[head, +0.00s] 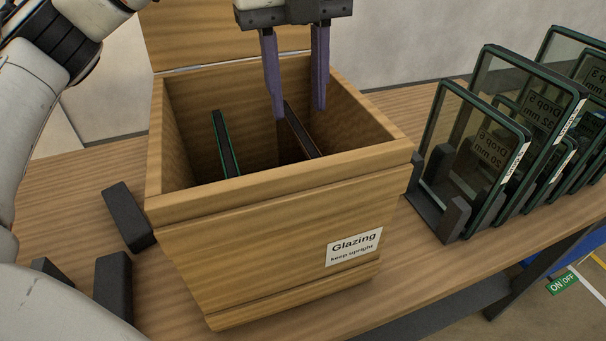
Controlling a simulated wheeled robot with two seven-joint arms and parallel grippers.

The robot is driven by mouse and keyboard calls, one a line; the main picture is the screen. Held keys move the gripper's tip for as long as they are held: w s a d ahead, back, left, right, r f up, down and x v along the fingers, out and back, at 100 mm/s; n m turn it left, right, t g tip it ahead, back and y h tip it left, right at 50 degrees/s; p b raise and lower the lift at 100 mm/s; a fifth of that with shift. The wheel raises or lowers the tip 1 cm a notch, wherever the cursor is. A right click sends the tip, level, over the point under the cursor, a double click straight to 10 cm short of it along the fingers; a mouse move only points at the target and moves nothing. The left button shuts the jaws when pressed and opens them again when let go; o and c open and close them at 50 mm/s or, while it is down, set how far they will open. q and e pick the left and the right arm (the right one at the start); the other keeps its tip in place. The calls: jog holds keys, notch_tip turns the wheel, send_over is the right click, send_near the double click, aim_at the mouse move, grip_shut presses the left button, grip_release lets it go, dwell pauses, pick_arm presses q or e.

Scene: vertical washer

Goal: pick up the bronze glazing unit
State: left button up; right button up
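An open wooden crate (250,205) labelled "Glazing keep upright" stands on the table. Two thin panes stand on edge inside it, seen mostly from above. The right one (301,131) has a dark edge with a brownish line and looks like the bronze glazing unit. The left one (226,143) has a green edge. My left gripper (297,112) points down over the crate's back right part, its two purple fingers apart. In the picture the fingers lie either side of the brownish pane's far end. I cannot tell how deep they reach. My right gripper is not in view.
A dark rack (440,212) at the right holds several framed glass panes marked with drop numbers. Black blocks (127,217) stand left of the crate. The crate's raised lid (225,35) is behind it, with a wall beyond.

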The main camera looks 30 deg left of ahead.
aim_at(296, 130)
pick_arm(q)
jog(key=shift+y, duration=0.3)
jog(key=f, duration=0.2)
jog(key=f+b, duration=0.1)
jog(key=f, duration=0.2)
jog(key=shift+a+f, duration=0.2)
jog(key=shift+f, duration=0.1)
jog(key=shift+w+f, duration=0.15)
jog(key=shift+f, duration=1.3)
jog(key=shift+w+f, duration=0.1)
jog(key=shift+f, duration=1.3)
grip_shut()
jog(key=shift+r, duration=0.15)
